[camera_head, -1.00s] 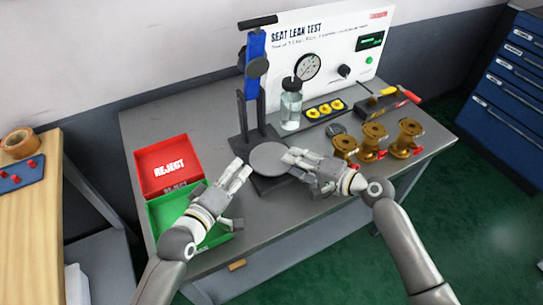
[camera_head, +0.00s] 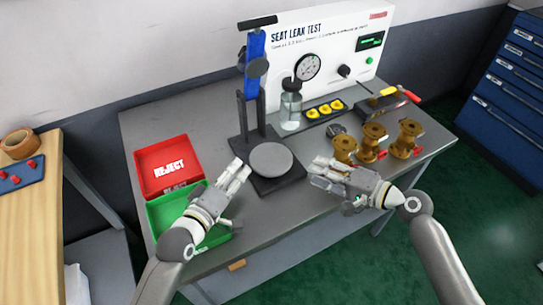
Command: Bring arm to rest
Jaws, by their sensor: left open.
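My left gripper (camera_head: 240,176) hangs over the grey table, left of the round plate of the test stand and in front of the green tray. Its fingers are apart and nothing shows between them. My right gripper (camera_head: 318,172) is over the table, right of the round plate (camera_head: 271,159) and in front of the brass valves (camera_head: 374,137). Its fingers point left and nothing is seen in them, but how far they are apart cannot be made out. The plate of the blue and black test stand (camera_head: 257,85) is bare.
A red reject tray (camera_head: 147,178) and a green tray (camera_head: 153,226) lie at the left of the table (camera_head: 139,123). A bottle (camera_head: 291,107), yellow parts (camera_head: 324,109) and a seat leak test panel (camera_head: 343,47) stand behind. Free tabletop lies in front of the stand.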

